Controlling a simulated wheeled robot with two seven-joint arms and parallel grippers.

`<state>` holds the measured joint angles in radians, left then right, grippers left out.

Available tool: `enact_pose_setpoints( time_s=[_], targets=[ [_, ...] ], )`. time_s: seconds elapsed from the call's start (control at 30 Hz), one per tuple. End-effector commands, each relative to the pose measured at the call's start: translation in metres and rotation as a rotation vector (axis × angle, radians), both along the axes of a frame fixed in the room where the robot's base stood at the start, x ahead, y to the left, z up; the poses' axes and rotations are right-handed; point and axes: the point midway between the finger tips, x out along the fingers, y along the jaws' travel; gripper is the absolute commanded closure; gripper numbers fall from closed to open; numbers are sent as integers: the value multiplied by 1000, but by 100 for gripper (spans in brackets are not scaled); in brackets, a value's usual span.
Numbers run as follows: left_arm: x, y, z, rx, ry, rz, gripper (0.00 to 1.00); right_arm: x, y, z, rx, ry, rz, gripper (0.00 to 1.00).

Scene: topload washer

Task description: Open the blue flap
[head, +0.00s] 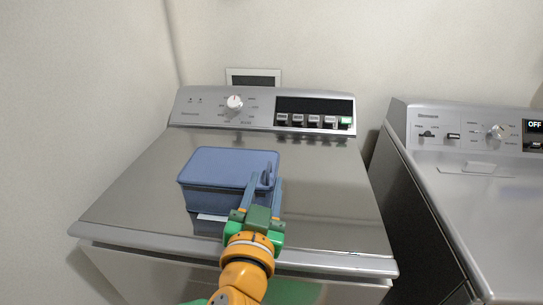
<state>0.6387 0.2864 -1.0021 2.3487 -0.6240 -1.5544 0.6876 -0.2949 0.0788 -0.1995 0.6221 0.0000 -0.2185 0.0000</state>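The blue flap (229,164) is a box-like blue piece with a flat top and rounded corners, on the top of the left grey washer (140,188). Its front side is darker, and a pale strip shows below its front edge. My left gripper (265,181) reaches up from the bottom of the head view to the flap's front right corner. Its two blue-grey fingers are spread apart, one on each side of a small part at that corner. I cannot tell whether they touch it. The fingers and green gripper body hide part of the flap's front. My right gripper is not in view.
The washer's control panel (264,111), with a white knob (235,102) and several buttons, stands behind the flap. A second grey machine (483,190) stands at the right across a narrow dark gap. The washer top is clear on both sides of the flap.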

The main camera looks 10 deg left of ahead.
Motion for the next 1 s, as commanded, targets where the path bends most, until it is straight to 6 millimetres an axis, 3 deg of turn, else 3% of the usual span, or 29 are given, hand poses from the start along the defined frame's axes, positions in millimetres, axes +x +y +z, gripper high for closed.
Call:
enact_pose_setpoints(
  time_s=[0.1, 0.3, 0.57, 0.7, 0.73, 1.0],
  targets=[
    [25, 1, 3, 5, 1, 5, 60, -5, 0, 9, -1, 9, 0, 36],
    [55, 1, 1, 1, 3, 4, 60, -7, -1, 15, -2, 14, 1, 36],
    [59, 1, -1, -1, 5, 1, 60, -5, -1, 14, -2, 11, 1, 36],
    [59, 1, -1, -1, 5, 1, 95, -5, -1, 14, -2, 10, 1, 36],
    [59, 1, -1, -1, 5, 1, 100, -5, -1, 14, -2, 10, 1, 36],
    [59, 1, -1, 0, 5, 1, 100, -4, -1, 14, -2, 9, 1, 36]
  ],
)
